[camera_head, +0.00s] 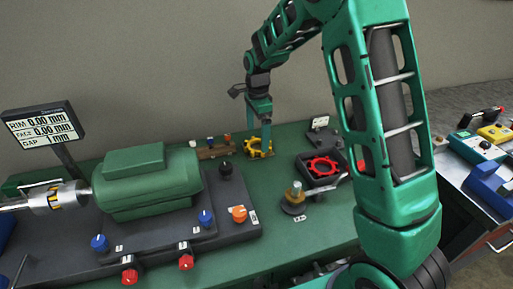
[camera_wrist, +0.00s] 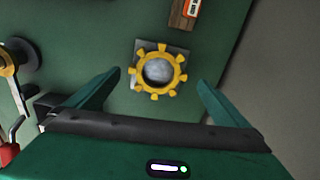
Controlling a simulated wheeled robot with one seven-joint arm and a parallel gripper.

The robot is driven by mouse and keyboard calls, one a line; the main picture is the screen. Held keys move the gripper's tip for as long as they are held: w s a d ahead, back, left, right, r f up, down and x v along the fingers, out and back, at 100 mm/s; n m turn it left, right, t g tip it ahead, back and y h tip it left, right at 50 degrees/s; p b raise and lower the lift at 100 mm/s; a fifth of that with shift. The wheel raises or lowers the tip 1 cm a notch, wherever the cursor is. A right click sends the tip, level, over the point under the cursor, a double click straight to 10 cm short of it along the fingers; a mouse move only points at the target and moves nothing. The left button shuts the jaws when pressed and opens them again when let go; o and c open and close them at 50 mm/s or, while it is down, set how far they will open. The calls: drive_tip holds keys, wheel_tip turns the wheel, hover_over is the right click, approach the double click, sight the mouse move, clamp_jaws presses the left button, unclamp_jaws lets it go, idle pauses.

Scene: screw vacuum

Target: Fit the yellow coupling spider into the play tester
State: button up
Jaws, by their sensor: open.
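In the wrist view the spider (camera_wrist: 158,72) sits around a round grey post on a small square base, between and ahead of my fingers. My gripper (camera_head: 259,108) is open above it, fingers pointing down, and the wrist view shows the gap between the fingertips (camera_wrist: 159,80) empty. A black square fixture (camera_head: 322,181) with a red toothed ring (camera_head: 321,167) in it stands to the right; I cannot tell whether this is the play tester.
A green motor (camera_head: 150,180) on a dark base with blue, red and orange knobs fills the left. A brass-topped post (camera_head: 294,194) stands in front of the black fixture. A small wooden rack (camera_head: 211,151) is left of the spider. A display (camera_head: 42,127) reads 0.00 mm.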

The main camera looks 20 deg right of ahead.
drive_tip(key=shift+s+f, duration=0.1)
drive_tip(key=shift+f, duration=1.75)
drive_tip(key=c, duration=1)
drive_tip(key=shift+c, duration=0.2)
drive_tip(key=shift+r, duration=0.2)
wheel_tip(320, 180, up, 4)
drive_tip(key=shift+s+a+r, duration=0.1)
drive_tip(key=shift+r, duration=0.05)
drive_tip(key=s+a+r, duration=0.6)
drive_tip(key=s+a, duration=0.1)
drive_tip(key=a, duration=0.1)
drive_tip(key=m, duration=0.5)
hover_over(258, 148)
drive_tip(key=s+d, duration=0.3)
drive_tip(key=d, duration=0.7)
drive_tip(key=f, duration=0.1)
drive_tip(key=d+f+m, duration=0.1)
drive_tip(key=d+m, duration=0.3)
drive_tip(key=d, duration=1.3)
drive_tip(key=shift+s+f+m, duration=0.3)
drive_tip(key=shift+f, duration=0.1)
